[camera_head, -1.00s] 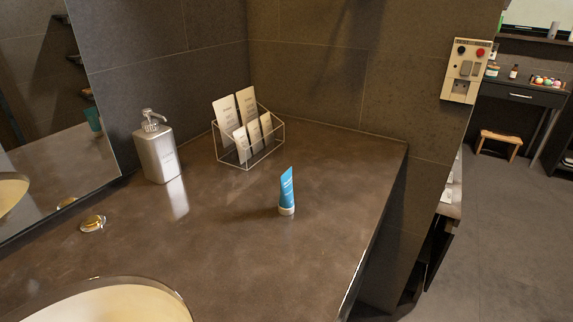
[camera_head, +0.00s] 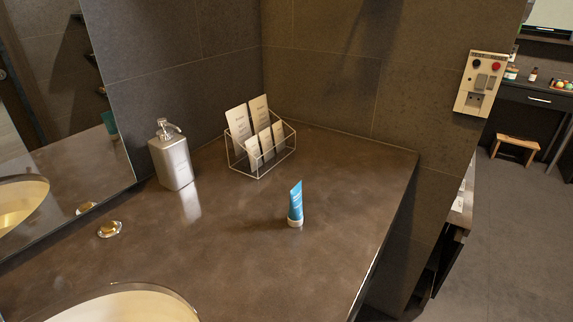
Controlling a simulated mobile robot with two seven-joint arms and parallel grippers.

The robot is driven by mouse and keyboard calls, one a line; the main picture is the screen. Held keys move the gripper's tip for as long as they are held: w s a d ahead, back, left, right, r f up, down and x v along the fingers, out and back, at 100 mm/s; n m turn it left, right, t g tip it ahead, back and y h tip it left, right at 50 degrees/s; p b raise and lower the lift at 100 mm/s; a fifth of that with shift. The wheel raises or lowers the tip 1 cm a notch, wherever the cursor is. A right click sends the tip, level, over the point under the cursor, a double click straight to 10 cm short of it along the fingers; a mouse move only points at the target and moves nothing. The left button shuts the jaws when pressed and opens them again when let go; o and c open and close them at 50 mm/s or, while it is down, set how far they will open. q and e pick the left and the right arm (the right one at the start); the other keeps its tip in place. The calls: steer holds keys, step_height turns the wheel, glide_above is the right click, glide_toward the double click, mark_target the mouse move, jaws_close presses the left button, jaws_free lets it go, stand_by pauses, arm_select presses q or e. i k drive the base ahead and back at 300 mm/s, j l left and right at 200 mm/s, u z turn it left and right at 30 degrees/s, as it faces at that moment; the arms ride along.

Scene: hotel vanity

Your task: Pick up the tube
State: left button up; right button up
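A blue tube (camera_head: 296,204) with a white cap stands upright, cap down, on the brown stone vanity counter (camera_head: 240,255). It is right of the picture's middle, with bare counter around it. Neither of my grippers shows in the head view.
A metal soap dispenser (camera_head: 172,158) stands at the back left by the mirror (camera_head: 60,120). A wire rack (camera_head: 262,152) with several packets stands behind the tube. A small gold-topped dish (camera_head: 109,229) and a round basin (camera_head: 125,305) are at left and front left. The counter's right edge drops to the floor.

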mark_target(295, 217)
steer(key=i+l+u, duration=0.15)
steer(key=l+u, duration=0.3)
steer(key=i+l+u, duration=0.1)
steer(key=l+u, duration=1.35)
steer(key=k+l+u, duration=0.15)
steer(key=l+u, duration=0.3)
